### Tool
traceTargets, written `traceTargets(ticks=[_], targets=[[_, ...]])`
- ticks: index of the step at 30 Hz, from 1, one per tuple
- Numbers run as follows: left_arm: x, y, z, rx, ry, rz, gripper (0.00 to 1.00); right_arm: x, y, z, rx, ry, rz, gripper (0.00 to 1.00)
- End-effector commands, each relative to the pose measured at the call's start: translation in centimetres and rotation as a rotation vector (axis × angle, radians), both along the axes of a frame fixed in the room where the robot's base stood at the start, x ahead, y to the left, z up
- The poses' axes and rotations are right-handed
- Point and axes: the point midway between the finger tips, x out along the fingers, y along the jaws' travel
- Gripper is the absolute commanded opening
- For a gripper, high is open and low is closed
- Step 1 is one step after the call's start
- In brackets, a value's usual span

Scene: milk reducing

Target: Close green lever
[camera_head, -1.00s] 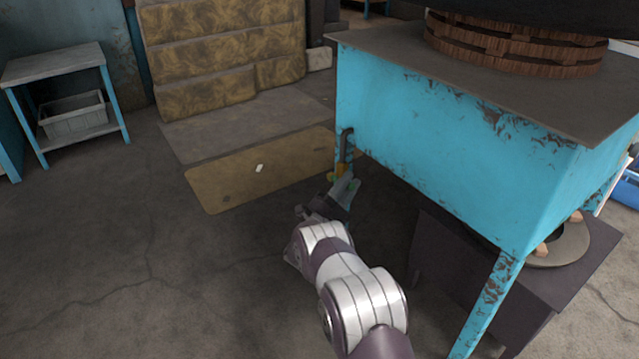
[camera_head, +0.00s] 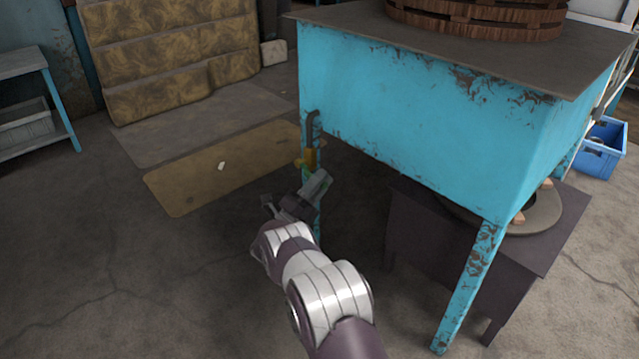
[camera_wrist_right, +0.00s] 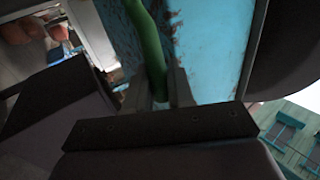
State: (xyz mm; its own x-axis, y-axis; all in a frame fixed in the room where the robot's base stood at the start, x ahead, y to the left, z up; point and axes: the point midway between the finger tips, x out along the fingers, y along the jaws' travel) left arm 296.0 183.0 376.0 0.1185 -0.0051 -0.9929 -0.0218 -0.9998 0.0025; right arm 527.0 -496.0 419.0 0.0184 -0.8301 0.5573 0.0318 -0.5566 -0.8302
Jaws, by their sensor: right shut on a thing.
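The green lever (camera_wrist_right: 149,48) shows in the right wrist view as a curved green bar running down between the two fingers of my right gripper (camera_wrist_right: 160,92). The fingers are closed around it. In the head view my right gripper (camera_head: 316,184) is beside the near-left leg of the blue tank, just below a yellow-orange valve body (camera_head: 309,158) on a dark bent pipe (camera_head: 313,127). The lever is mostly hidden behind the gripper there. My left gripper is not in view.
The blue tank (camera_head: 420,130) stands on rusted legs, with one front leg (camera_head: 467,285) right of my arm. A dark low stand (camera_head: 430,235) is under it. A blue crate (camera_head: 600,150) is at right. The floor at left is open.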

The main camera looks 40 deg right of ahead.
Motion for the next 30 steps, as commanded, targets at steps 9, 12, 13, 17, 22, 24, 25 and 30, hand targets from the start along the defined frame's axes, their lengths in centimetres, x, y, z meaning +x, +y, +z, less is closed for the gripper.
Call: traceTargets(ticks=[9,12,13,17,22,24,25,30], targets=[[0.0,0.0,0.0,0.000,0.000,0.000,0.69,0.1,0.0,0.0,0.001,0.001,0.003,0.40],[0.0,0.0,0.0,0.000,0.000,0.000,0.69,0.1,0.0,0.0,0.001,0.000,0.002,0.40],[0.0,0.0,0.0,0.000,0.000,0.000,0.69,0.0,0.0,0.0,0.001,0.000,0.002,0.40],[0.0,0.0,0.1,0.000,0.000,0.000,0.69,0.0,0.1,-0.1,0.001,0.001,0.002,0.40],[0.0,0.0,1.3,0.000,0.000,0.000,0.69,0.1,1.7,-0.8,0.003,0.004,0.004,0.40],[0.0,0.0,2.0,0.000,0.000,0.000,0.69,0.1,3.0,-1.6,0.002,0.004,0.006,0.40],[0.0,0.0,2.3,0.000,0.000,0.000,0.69,0.0,3.6,-2.0,0.003,0.004,0.006,0.40],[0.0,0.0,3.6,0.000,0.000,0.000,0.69,0.0,7.2,-4.5,0.002,0.003,0.006,0.40]])
